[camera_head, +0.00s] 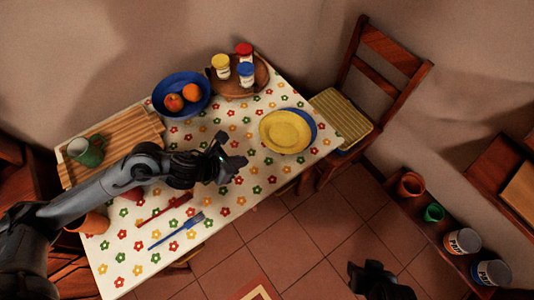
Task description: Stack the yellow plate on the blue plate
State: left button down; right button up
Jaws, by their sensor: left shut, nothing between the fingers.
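The yellow plate (284,132) lies at the right end of the table, over the blue plate (312,124). It hides most of the blue plate, whose rim shows along the upper right side. The yellow plate sits shifted toward the lower left. I cannot tell how flat it rests. My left gripper (238,163) is shut and empty, left of the plates and apart from them, over the flowered cloth. My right gripper (372,270) is dark and low at the bottom edge, off the table, and its fingers are unclear.
The flowered table (232,196) also carries a blue bowl (160,96) with fruit, a round board (264,80) with several jars, a cutting board (143,127) with a green mug (86,152), and a blue fork (178,231). A chair (394,48) stands at the right end.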

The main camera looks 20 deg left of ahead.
pick_arm(q)
jog(key=b+x, duration=0.1)
jog(key=x, duration=0.7)
jog(key=shift+s+d+b, duration=0.1)
jog(key=shift+b, duration=0.25)
jog(key=w, duration=0.1)
jog(key=w+d, duration=0.1)
jog(key=shift+w+d+f, duration=0.1)
jog(key=shift+w+d, duration=0.15)
jog(key=shift+d, duration=0.1)
jog(key=shift+w+d, duration=0.3)
jog(key=shift+w, duration=0.25)
pick_arm(e)
jog(key=shift+d+f, duration=0.1)
jog(key=shift+f, duration=0.85)
pick_arm(q)
jog(key=shift+w, duration=0.1)
